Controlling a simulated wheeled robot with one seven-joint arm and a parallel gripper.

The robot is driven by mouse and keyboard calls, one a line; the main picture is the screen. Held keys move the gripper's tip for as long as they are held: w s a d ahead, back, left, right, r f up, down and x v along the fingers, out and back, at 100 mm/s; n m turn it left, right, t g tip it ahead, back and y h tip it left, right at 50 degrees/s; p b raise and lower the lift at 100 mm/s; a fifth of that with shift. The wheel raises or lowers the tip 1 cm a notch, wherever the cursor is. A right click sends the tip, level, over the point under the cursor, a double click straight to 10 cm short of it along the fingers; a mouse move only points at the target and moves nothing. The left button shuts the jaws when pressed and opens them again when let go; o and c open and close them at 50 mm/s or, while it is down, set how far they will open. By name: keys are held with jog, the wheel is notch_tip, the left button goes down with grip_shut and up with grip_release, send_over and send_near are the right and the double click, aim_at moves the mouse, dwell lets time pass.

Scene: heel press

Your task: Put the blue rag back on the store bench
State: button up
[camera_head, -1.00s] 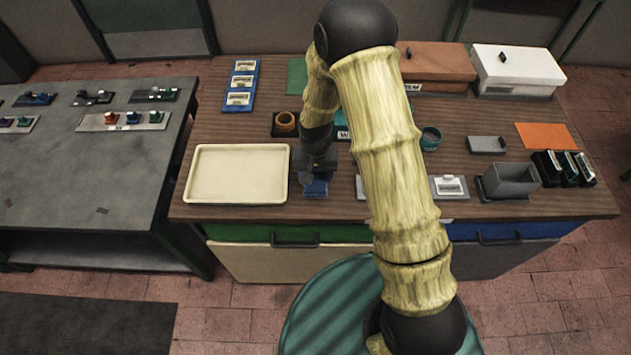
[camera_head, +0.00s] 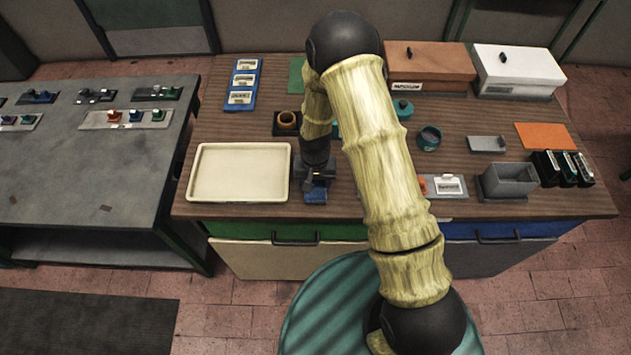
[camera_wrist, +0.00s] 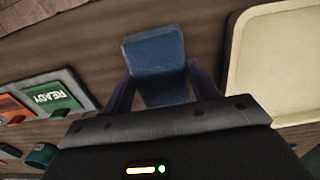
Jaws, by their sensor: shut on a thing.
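In the head view my gripper (camera_head: 316,186) is at the front of the brown wooden bench (camera_head: 240,125), right of the cream tray. The rag (camera_head: 315,196) shows there as a small blue patch just below the fingers, close to the bench top. I cannot tell whether the rag touches the bench. The grey bench (camera_head: 70,170) stands to the left; neither bench is labelled as the store bench.
The cream tray (camera_head: 240,200) lies just left of my gripper. A READY card (camera_wrist: 58,95) is on the other side. Grey bin (camera_head: 510,183), orange box (camera_head: 435,68) and white box (camera_head: 515,70) stand to the right.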

aim_at(316, 185)
jog(key=shift+f, duration=0.15)
jog(key=o, duration=0.9)
jog(key=shift+d, duration=0.2)
jog(key=shift+o, duration=0.2)
jog(key=shift+a+r, duration=0.1)
jog(key=shift+r, duration=0.5)
notch_tip(316, 185, up, 11)
jog(key=b, duration=0.3)
jog(key=shift+r, duration=0.1)
